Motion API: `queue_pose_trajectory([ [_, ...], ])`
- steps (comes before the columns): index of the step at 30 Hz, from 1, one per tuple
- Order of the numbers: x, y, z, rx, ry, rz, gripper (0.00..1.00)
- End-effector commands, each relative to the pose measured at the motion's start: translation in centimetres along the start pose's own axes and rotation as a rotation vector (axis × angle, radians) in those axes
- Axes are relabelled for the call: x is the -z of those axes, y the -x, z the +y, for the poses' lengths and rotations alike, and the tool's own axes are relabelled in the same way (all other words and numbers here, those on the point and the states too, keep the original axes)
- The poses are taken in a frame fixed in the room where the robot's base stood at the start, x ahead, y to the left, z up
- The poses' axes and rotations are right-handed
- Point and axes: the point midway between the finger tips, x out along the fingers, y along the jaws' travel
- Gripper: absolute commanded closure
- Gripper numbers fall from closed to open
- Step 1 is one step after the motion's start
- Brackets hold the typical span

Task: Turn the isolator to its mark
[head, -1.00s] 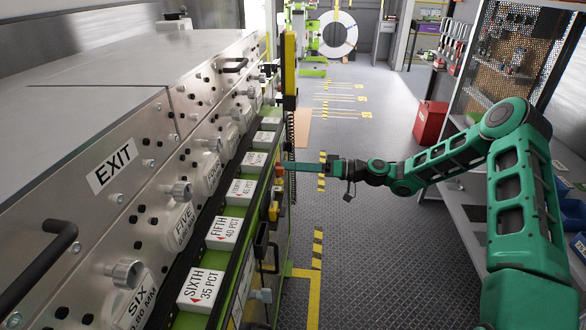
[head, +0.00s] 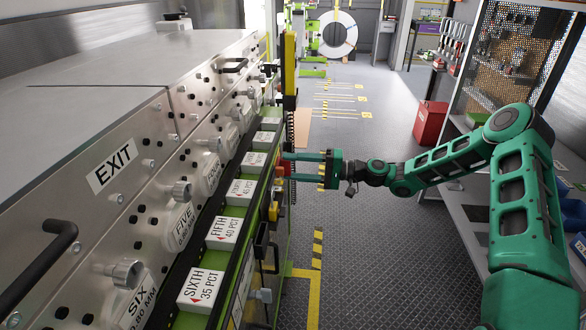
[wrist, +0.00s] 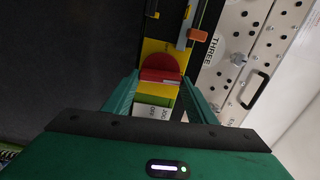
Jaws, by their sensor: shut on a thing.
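The red isolator (wrist: 160,65) sits on a yellow plate (wrist: 155,46) in the wrist view. It has a round red disc with a red bar handle across it. My gripper (wrist: 161,78) is shut on the handle, one finger on each side. A white label (wrist: 152,112) with small dark print shows below, partly hidden by my gripper; I cannot read it surely. In the head view the isolator (head: 281,171) is a small red patch on the machine's side, at the tips of my gripper (head: 287,167). I cannot make out the mark.
The long machine (head: 180,105) with steel panels and white numbered blocks fills the left. A yellow and black post (head: 290,65) rises beside the isolator. A red bin (head: 430,122) stands at the right. The floor aisle (head: 370,225) is clear.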

Motion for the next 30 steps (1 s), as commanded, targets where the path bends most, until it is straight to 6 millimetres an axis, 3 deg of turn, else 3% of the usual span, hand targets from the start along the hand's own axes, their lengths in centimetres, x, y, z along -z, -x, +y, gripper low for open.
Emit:
queue_pose_trajectory([
  [22, 0.45, 0.4, 0.44, -0.008, -0.091, 0.013, 0.71],
  [23, 0.45, 0.4, 0.45, -0.008, -0.091, 0.013, 0.46],
  [25, 0.38, 0.36, 0.4, -0.007, -0.091, 0.011, 0.3],
  [30, 0.2, 0.22, 0.27, -0.004, -0.091, 0.006, 0.3],
])
